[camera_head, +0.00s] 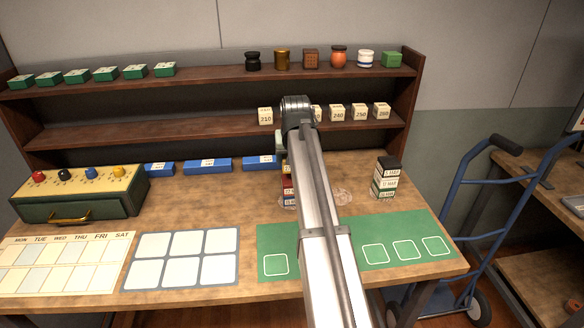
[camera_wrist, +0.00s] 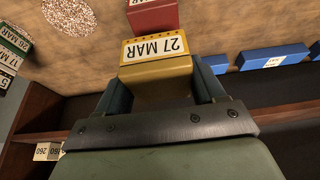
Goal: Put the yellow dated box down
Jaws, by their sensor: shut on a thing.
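The yellow dated box (camera_wrist: 157,66), marked 27 MAR, is between the two fingers of my gripper (camera_wrist: 160,88) in the wrist view. My gripper is shut on it. A red box (camera_wrist: 152,16) lies just beyond it. In the head view my arm hides most of the gripper, and only a sliver of the yellow box (camera_head: 284,167) shows. Below that sliver, the red box (camera_head: 288,184) stands on a blue box (camera_head: 289,198) on the table. I cannot tell whether the yellow box touches the red one.
A stack of dated boxes (camera_head: 386,178) stands to the right, beside a pale round mark (camera_head: 343,196). A green mat (camera_head: 340,262) lies in front. Blue blocks (camera_head: 208,166) line the table's back, below the shelf unit (camera_head: 210,88). A chest (camera_head: 80,194) stands at left.

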